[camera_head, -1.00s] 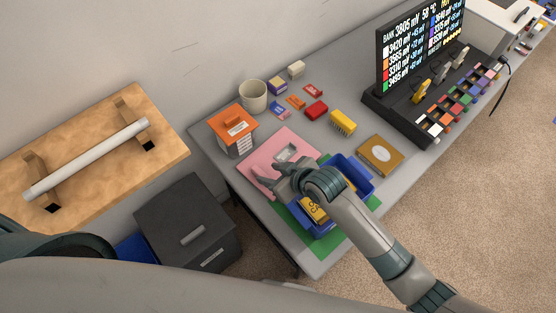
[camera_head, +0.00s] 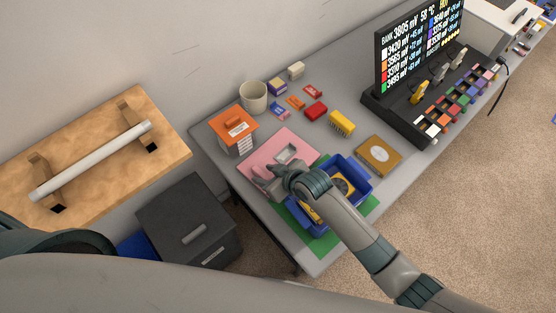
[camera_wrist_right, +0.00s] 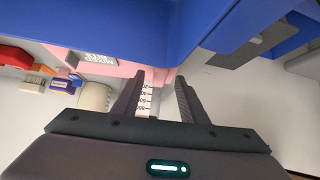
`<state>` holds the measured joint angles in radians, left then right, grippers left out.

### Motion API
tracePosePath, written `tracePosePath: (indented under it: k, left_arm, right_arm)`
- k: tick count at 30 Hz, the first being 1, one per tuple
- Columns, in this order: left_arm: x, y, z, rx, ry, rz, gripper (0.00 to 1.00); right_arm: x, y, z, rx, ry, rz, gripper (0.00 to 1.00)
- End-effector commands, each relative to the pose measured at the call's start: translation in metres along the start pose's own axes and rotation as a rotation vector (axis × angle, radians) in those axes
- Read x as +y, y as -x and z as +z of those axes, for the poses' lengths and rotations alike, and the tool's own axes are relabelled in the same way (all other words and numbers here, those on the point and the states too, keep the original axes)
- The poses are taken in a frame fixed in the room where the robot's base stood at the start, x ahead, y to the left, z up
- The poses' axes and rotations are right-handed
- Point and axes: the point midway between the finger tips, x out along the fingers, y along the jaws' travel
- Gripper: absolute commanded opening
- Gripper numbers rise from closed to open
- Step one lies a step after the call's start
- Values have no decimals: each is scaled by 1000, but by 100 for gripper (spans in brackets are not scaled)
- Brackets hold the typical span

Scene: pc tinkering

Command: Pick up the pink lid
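A flat pink rectangle (camera_head: 262,156) lies on the grey table in the head view, with a small grey raised piece (camera_head: 288,153) on it. I cannot tell whether it is a lid or a mat. It also shows in the right wrist view (camera_wrist_right: 125,66), behind the blue bin, with a white label. My right gripper (camera_head: 262,176) is over the pink rectangle's near edge, beside the bin. In the right wrist view, its two fingers (camera_wrist_right: 160,88) are apart with nothing held between them. My left gripper is not in view.
A blue bin (camera_head: 362,187) with yellow-labelled contents stands on a green mat (camera_head: 322,243), under my right forearm. An orange-lidded box (camera_head: 236,128) and a cup (camera_head: 254,97) stand behind the pink rectangle. A brown box (camera_head: 379,156) and small blocks lie to the right.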

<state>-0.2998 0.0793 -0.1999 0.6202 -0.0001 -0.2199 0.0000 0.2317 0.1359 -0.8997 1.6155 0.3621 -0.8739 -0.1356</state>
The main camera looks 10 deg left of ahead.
Motion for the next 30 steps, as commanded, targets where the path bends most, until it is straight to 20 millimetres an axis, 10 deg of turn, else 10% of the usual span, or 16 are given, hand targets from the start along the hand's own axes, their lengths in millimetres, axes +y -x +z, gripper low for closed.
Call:
tracePosePath:
  k: [21, 26, 30]
  left_arm:
    - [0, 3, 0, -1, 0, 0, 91]
    - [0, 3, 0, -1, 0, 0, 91]
    - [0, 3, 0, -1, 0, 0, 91]
  right_arm:
    - [1, -15, 0, 1, 0, 1, 39]
    - [1, -15, 0, 1, 0, 1, 3]
    - [1, -15, 0, 1, 0, 1, 0]
